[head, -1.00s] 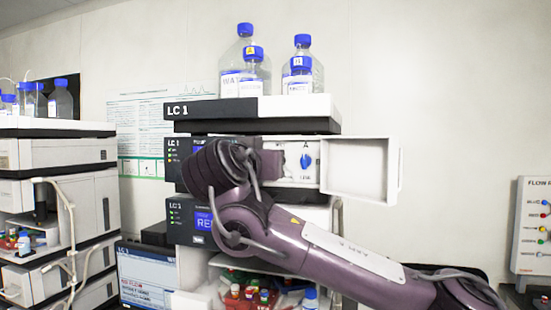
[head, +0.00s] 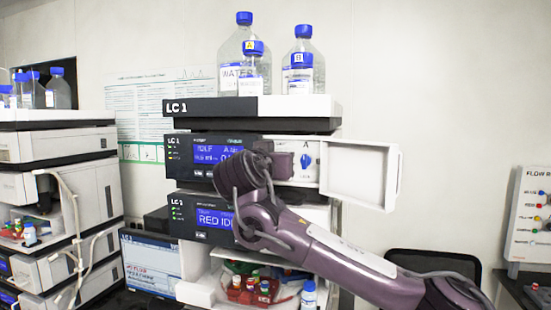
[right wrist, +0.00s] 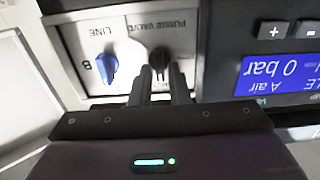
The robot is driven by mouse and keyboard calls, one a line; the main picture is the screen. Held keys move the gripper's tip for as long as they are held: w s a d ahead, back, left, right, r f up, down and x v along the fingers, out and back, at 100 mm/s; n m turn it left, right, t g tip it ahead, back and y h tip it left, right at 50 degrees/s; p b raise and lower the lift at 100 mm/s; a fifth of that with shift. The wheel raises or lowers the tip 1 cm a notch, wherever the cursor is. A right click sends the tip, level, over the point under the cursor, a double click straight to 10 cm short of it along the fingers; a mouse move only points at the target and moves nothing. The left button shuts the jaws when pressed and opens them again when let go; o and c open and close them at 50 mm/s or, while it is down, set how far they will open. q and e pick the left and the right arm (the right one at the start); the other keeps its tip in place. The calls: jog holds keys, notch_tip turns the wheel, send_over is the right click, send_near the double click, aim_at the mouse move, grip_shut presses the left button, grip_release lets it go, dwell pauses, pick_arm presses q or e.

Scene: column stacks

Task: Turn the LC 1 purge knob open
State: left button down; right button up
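The LC 1 pump module (head: 200,148) sits in the middle stack in the head view, its door open to the right. In the right wrist view, the black purge valve knob (right wrist: 159,58) is on the light panel under the upside-down label "PURGE VALVE". My right gripper (right wrist: 160,75) points at this knob, with its two narrow fingers a little apart and the knob between or just beyond their tips. I cannot tell if they touch it. In the head view my right gripper (head: 284,165) hides the knob. My left gripper is out of view.
A blue line knob (right wrist: 108,67) is beside the purge knob; it also shows in the head view (head: 306,161). The open door (head: 360,175) stands right of the panel. Bottles (head: 303,65) stand on top. Another instrument stack (head: 65,160) is at left.

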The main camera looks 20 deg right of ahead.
grip_shut()
jog(key=shift+f+n+b, duration=0.2)
jog(key=shift+n+b, duration=0.1)
jog(key=shift+b, duration=0.55)
jog(key=n+b, duration=0.3)
jog(key=n, duration=0.2)
jog(key=n+b, duration=0.4)
jog(key=n, duration=0.1)
jog(key=n+b, duration=0.3)
jog(key=n, duration=0.2)
jog(key=shift+w+a+f, duration=0.1)
jog(key=shift+w+a, duration=0.1)
jog(key=shift+a, duration=0.2)
jog(key=shift+n, duration=0.3)
